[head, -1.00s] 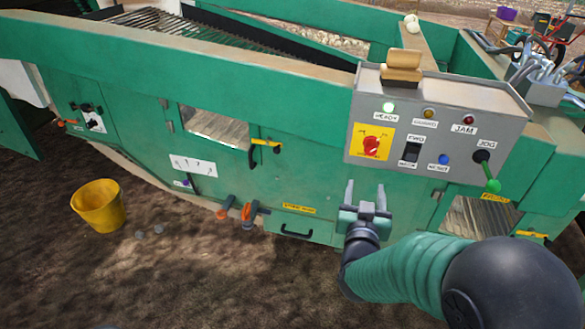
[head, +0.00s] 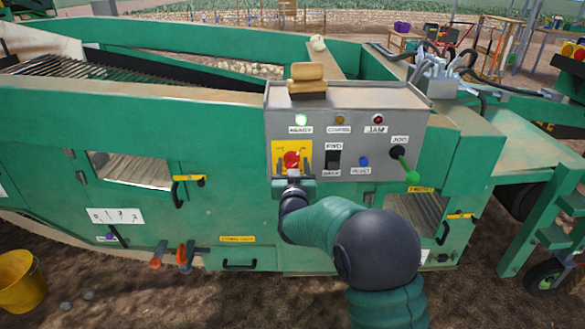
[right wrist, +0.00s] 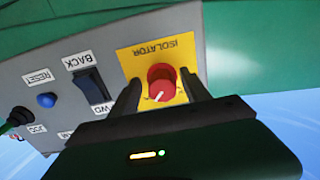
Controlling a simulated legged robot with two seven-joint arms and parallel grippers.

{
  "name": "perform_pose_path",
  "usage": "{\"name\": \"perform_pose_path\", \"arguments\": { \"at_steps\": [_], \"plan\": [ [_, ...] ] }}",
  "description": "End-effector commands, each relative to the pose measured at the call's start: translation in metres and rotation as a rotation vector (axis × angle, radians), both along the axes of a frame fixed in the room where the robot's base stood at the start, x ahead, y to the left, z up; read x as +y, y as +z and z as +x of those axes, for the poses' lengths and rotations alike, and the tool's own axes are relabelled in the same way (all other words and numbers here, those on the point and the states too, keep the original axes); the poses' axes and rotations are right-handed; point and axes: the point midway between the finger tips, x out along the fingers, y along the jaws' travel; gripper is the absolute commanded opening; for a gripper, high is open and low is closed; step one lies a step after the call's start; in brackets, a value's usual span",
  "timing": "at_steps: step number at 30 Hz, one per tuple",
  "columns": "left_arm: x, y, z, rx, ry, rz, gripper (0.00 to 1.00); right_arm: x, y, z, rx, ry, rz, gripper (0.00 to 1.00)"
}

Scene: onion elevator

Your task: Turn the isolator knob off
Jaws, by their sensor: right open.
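The isolator knob (head: 291,158) is red and sits on a yellow plate (head: 278,147) at the left of the grey control panel (head: 385,110). In the right wrist view the knob (right wrist: 161,84) shows a white pointer mark, and the plate (right wrist: 160,50) reads ISOLATOR upside down. My right gripper (head: 292,162) is open in front of the plate. In the right wrist view its two fingers (right wrist: 162,92) stand on either side of the knob, with gaps visible, so it does not grip it. My left gripper is not in view.
The panel also bears a black rocker switch (head: 333,158), a blue reset button (head: 364,161) and a green-tipped jog lever (head: 404,164). A wooden brush-like block (head: 307,80) lies on top of the panel. A yellow bucket (head: 20,282) stands on the ground at left.

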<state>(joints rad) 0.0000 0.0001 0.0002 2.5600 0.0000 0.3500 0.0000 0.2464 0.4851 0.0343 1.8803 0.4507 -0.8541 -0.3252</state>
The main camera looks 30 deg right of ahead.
Motion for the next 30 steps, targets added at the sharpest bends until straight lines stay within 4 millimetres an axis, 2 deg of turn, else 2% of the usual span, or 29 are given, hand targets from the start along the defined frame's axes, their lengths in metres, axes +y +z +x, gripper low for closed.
{"name": "perform_pose_path", "arguments": {
  "at_steps": [7, 20, 30],
  "plan": [
    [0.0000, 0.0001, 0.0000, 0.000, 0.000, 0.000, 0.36, 0.0002, 0.0003, 0.0012, 0.001, 0.001, 0.001, 0.55],
    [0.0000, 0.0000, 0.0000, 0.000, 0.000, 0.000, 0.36, 0.0001, -0.0005, 0.0012, 0.002, 0.001, 0.001, 0.00],
    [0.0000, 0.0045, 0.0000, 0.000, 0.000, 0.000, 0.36, 0.0006, 0.0001, 0.0015, 0.019, 0.002, -0.025, 0.00]
  ]
}}
